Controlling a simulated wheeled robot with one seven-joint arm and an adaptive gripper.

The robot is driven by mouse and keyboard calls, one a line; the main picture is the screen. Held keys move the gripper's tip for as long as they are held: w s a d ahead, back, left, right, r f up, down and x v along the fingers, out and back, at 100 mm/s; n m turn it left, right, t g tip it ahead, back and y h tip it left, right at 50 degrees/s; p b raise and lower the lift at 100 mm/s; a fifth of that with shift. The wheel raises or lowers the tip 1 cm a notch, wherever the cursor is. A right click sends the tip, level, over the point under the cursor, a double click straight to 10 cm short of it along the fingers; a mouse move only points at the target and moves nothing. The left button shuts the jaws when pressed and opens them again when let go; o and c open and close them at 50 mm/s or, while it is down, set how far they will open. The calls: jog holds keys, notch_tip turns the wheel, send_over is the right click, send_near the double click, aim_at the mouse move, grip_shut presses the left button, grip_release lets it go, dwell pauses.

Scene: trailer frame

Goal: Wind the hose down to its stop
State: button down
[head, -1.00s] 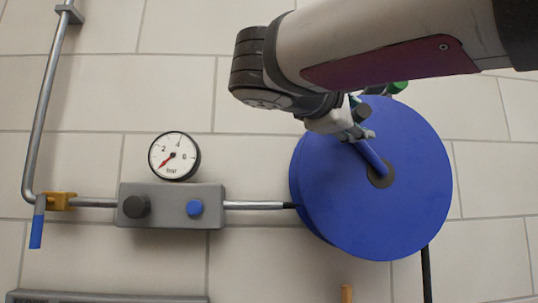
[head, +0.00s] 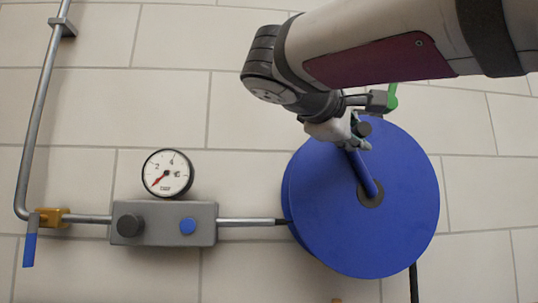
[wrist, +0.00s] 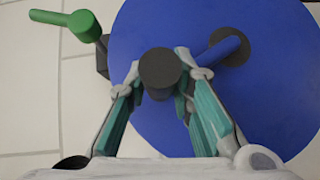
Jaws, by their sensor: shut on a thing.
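The blue hose reel (head: 405,215) is fixed to the wall, with a blue crank arm (head: 365,175) running from its dark hub (head: 371,194) up and slightly left. A dark round knob (head: 364,129) sits at the crank's outer end. My gripper (head: 355,143) is at this knob near the reel's upper rim. In the wrist view, its two fingers (wrist: 158,75) are on either side of the knob (wrist: 160,68), shut on it. The black hose (head: 414,283) hangs below the reel. The gripper and arm hide part of the reel's upper edge.
A green-handled lever (head: 392,97) is close behind the gripper at the reel's top; it also shows in the wrist view (wrist: 84,26). To the left are a grey block (head: 163,226), a round gauge (head: 167,174) and a pipe valve with a blue lever (head: 30,248).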

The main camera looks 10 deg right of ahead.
aim_at(384, 124)
jog(key=d+f+m+g+y+p, duration=0.25)
jog(key=d+m+y+p, duration=0.6)
jog(key=d+p, duration=0.65)
notch_tip(384, 124, down, 8)
jog(key=d+m+y, duration=0.2)
jog(key=y, duration=0.5)
jog(key=shift+y, duration=0.35)
jog(key=shift+f, duration=0.1)
jog(key=c, duration=1.4)
grip_release()
